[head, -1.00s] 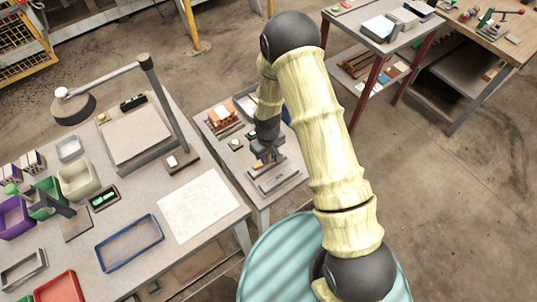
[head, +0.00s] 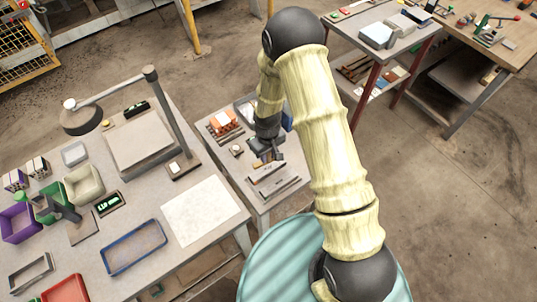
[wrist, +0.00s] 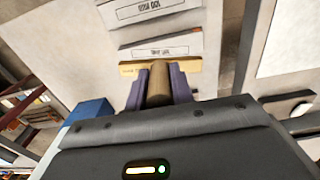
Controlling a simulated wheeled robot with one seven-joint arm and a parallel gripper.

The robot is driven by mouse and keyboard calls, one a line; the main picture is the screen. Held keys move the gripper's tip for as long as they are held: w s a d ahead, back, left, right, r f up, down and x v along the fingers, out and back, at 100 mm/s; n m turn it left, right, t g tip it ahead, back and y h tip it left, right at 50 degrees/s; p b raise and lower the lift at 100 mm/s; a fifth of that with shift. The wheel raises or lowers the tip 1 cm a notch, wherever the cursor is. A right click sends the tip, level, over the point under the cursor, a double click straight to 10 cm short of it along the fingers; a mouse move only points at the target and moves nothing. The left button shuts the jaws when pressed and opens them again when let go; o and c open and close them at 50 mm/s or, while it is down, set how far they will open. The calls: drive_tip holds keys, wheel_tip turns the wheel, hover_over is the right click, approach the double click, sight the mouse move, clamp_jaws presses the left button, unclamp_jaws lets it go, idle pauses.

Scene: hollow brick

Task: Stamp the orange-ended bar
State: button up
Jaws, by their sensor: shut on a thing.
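My gripper (head: 268,155) is low over the small middle table, at its pale labelled blocks (head: 266,172). In the wrist view its two purple fingers (wrist: 159,84) are shut on a brown, rounded piece that looks like a handle. The piece's far end points at a yellowish strip (wrist: 131,69). Whether it touches the strip I cannot tell. Beyond lie two pale blocks with dark-lettered labels; the nearer block also shows in the wrist view (wrist: 184,47).
Orange pieces (head: 222,122) sit at the back left of the small table (head: 258,204). The left table holds a lamp (head: 80,118), a blue-rimmed tray (head: 133,247), several bins and a blank pale sheet (head: 200,211). A red-legged table (head: 378,62) stands at the back right.

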drive_tip(key=shift+r+p, duration=0.55)
drive_tip(key=shift+r, duration=0.5)
